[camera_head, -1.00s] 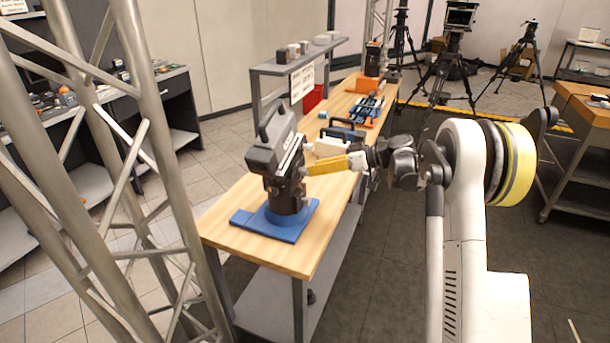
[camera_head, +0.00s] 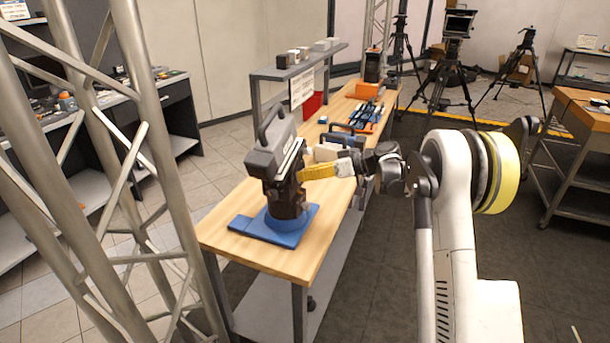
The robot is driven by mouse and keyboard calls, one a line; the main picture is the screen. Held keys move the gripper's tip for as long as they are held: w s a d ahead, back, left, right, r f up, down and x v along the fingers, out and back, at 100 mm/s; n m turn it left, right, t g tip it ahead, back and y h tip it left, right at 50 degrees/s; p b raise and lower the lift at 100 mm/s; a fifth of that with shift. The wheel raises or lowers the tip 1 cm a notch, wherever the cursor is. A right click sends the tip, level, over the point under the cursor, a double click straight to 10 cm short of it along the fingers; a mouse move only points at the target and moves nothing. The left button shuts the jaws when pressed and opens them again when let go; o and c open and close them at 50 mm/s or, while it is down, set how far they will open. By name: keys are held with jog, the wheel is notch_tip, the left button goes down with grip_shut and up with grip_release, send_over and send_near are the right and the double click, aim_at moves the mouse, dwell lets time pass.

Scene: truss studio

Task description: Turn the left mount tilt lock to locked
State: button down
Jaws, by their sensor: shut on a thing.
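The left mount (camera_head: 270,160) is a dark grey and black device with a top handle. It stands tilted on a blue base plate at the near end of the wooden bench. A yellow bar (camera_head: 319,171), apparently its tilt lock lever, sticks out from its right side. My gripper (camera_head: 346,166) is shut at the bar's right end, with my arm reaching in from the right. The fingertips and their exact contact are too small to make out. Whether the lock is locked cannot be read from this view.
A metal truss (camera_head: 150,150) rises at the left, near the bench's front corner. Behind the mount are a blue tool case (camera_head: 345,133), a raised grey shelf (camera_head: 300,62) and an orange box (camera_head: 367,90). The bench top (camera_head: 228,206) is clear around the blue base.

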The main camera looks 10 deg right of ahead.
jog(key=m+g+y, duration=0.1)
jog(key=m, duration=0.2)
jog(key=shift+w+f+y, duration=0.1)
jog(key=shift+y, duration=0.3)
jog(key=m, duration=0.2)
jog(key=m+g+y, duration=0.1)
jog(key=shift+f+m+y+b, duration=0.15)
jog(key=shift+m+y+b, duration=0.15)
jog(key=shift+m, duration=0.1)
jog(key=m+y+b, duration=0.1)
jog(key=m, duration=0.2)
jog(key=shift+f+m+y, duration=0.1)
jog(key=shift+m+y, duration=0.3)
jog(key=shift+m+y+b, duration=0.6)
jog(key=shift+m, duration=1.3)
jog(key=c, duration=1.1)
grip_release()
